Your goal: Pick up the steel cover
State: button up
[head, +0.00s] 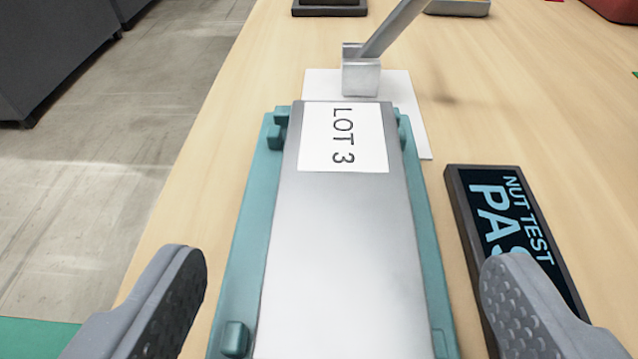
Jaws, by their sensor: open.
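The steel cover (340,240) is a long flat grey metal plate with a white label (343,137) reading "LOT 3" at its far end. It lies on a teal holder (257,205) with small raised tabs along its sides. The near end of the cover runs out of the bottom of the head view. My gripper (345,285) is open, with its two grey padded fingers spread wide to the left and right of the cover. Nothing is between the fingers in a grip.
A dark display (462,205) reading "NUT TEST" and "PAS" lies right of the holder, partly behind my right finger. A metal bracket (360,78) with a slanted bar stands on a white sheet (412,125) beyond the cover. The table's left edge runs close by.

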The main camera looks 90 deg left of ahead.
aim_at(344, 207)
jog(key=shift+b+x, duration=0.65)
jog(key=shift+x, duration=2.15)
jog(key=c, duration=1.4)
jog(key=shift+w+r, duration=0.1)
jog(key=shift+r, duration=0.4)
notch_tip(344, 207, up, 3)
jog(key=shift+f+p, duration=0.1)
jog(key=shift+p, duration=0.55)
jog(key=s+a, duration=0.2)
jog(key=s, duration=0.5)
jog(key=s+a+r+p, duration=0.1)
jog(key=s+a, duration=0.1)
jog(key=s, duration=0.6)
jog(key=shift+p, duration=0.3)
